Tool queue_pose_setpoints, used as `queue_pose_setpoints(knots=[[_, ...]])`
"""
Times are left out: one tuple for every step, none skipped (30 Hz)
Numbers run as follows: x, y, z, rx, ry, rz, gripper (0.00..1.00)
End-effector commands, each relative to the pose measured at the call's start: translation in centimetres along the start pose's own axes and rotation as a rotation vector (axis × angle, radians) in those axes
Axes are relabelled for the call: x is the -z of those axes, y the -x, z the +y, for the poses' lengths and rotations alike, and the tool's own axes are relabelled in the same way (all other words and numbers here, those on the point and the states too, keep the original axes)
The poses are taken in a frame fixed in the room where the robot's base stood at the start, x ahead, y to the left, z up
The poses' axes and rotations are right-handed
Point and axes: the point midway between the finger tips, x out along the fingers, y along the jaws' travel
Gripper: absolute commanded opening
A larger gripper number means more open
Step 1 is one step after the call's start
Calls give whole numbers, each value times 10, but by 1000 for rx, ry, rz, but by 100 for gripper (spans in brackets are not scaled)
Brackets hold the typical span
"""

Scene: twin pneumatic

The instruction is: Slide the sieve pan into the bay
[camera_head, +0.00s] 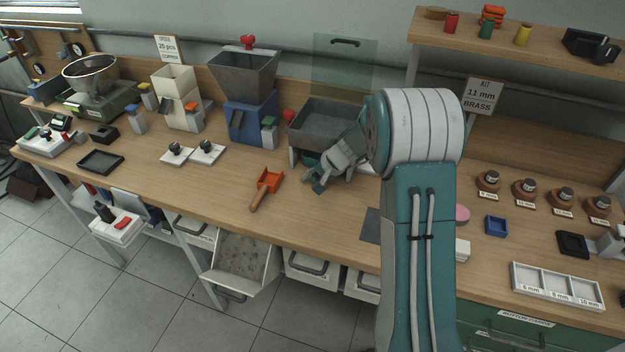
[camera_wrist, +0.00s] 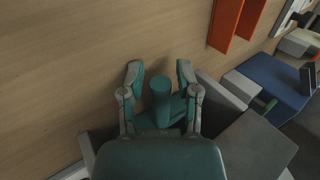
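A dark grey box-shaped pan (camera_head: 335,119) stands on pale legs at the back of the bench. The space under it is partly hidden by my arm. A teal part (camera_head: 311,158) shows low under its front; I cannot tell whether this is the sieve pan. My gripper (camera_head: 318,184) is low over the bench in front of this stand. Gaps show on both sides of the cylinder. The dark grey pan (camera_wrist: 258,148) shows at lower right.
A blue machine with a grey hopper (camera_head: 243,72) stands left of the pan. A clear panel (camera_head: 343,62) rises behind the pan. Bare wood (camera_head: 225,188) lies at the front left.

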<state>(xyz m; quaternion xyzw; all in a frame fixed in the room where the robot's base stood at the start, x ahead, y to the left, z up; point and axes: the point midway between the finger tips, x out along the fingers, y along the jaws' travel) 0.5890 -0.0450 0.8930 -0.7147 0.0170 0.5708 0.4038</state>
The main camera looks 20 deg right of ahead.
Motion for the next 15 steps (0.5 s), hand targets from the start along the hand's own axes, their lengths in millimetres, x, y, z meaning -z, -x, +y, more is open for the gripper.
queue_pose_setpoints(knots=[[0,0,0,0,0,0,65],[0,0,0,0,0,0,65],[0,0,0,0,0,0,65],[0,0,0,0,0,0,65],[0,0,0,0,0,0,65],[0,0,0,0,0,1,65],[0,0,0,0,0,1,65],[0,0,0,0,0,1,65],[0,0,0,-1,-1,-1,65],[0,0,0,0,-1,-1,65],[0,1,0,0,-1,0,65],[0,2,0,0,0,0,65],[0,4,0,0,0,1,65],[0,7,0,0,0,2,65],[0,12,0,1,0,2,65]])
